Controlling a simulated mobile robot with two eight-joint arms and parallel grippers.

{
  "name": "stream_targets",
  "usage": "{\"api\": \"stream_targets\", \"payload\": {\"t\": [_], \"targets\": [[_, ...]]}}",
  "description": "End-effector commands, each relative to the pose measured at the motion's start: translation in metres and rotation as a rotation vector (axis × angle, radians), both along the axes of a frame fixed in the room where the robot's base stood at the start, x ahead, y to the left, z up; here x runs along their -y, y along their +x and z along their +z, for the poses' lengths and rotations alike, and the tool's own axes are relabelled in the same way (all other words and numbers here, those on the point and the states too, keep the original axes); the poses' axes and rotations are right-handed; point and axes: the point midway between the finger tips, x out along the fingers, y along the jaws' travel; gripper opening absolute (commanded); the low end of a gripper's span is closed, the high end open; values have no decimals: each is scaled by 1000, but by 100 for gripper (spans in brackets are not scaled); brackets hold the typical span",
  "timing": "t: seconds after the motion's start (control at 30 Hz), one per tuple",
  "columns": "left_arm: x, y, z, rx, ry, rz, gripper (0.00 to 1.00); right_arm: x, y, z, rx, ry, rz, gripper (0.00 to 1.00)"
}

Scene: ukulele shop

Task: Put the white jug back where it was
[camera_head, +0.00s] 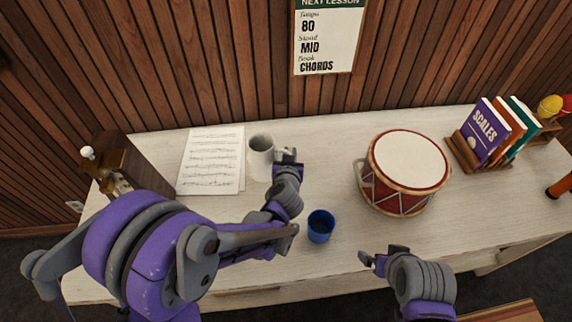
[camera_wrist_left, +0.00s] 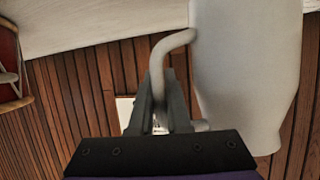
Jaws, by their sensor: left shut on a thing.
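The white jug (camera_head: 261,157) is at the back left of the table, just right of the sheet music. My left gripper (camera_head: 287,158) is at the jug's right side, shut on its handle. The left wrist view shows the jug's pale body (camera_wrist_left: 245,70) and its curved handle (camera_wrist_left: 172,43) between the fingers of the left gripper (camera_wrist_left: 158,88). The jug looks upright; I cannot tell whether its base touches the table. My right gripper (camera_head: 382,257) is open and empty over the table's front edge.
Sheet music (camera_head: 211,160) lies left of the jug. A blue cup (camera_head: 320,226) stands in front, near my left forearm. A red drum (camera_head: 404,172) stands right of centre, with books (camera_head: 490,132) in a rack beyond. The table (camera_head: 325,145) is clear between jug and drum.

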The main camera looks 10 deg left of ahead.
Motion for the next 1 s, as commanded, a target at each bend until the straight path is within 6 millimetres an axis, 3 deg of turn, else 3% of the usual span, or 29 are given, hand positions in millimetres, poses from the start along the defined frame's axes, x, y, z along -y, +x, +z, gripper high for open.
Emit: {"api": "stream_targets", "payload": {"t": [0.4,0.8,0.83,0.97,1.0], "targets": [[0,1,-46,2,2,-2,0,0,-3,-10,-7,0,0,100],[0,0,-50,1,2,-2,0,0,-4,-14,-9,0,0,100],[0,1,-50,1,0,0,20,0,-4,-13,-8,0,0,100],[0,1,-49,1,0,0,44,0,-4,-12,-8,0,0,100],[0,1,-49,1,0,0,45,0,-4,-12,-8,0,0,100]]}}
